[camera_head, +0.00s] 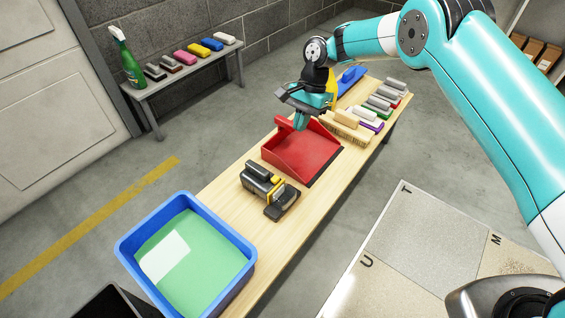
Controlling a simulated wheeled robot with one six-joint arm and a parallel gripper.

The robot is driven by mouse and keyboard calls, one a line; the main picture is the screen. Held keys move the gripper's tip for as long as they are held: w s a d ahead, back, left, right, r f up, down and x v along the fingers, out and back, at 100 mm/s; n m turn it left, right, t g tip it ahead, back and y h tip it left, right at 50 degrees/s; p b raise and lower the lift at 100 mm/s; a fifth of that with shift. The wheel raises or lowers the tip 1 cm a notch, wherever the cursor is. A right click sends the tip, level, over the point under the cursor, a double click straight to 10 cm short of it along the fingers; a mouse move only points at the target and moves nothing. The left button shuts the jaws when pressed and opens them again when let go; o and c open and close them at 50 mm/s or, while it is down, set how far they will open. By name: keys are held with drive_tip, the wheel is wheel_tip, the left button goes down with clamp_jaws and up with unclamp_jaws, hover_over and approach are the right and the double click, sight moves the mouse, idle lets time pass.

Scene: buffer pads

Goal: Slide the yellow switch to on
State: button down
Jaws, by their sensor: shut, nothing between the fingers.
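A black and grey device (262,181) lies on the wooden bench, in front of the red dustpan. It has a yellow part (277,188) near its middle, which may be the yellow switch; its setting is too small to tell. My gripper (299,124) is shut and empty, pointing down over the back of the red dustpan (290,158). It is apart from the device, farther back along the bench. I cannot tell whether the fingertips touch the dustpan.
A blue tub (133,244) of green liquid stands at the bench's near end. Brushes (347,124) and several pads (380,102) lie at the right back. A side bench (188,78) holds a green spray bottle (127,60) and more pads. Bare wood surrounds the device.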

sight(275, 179)
drive_tip(key=s+a+r+b+x, duration=0.1)
drive_tip(key=b+x, duration=0.4)
drive_tip(key=x, duration=0.7)
drive_tip(key=shift+s+a+f, duration=0.25)
drive_tip(key=shift+s+a, duration=0.2)
drive_tip(key=shift+s, duration=0.25)
drive_tip(key=shift+s, duration=0.1)
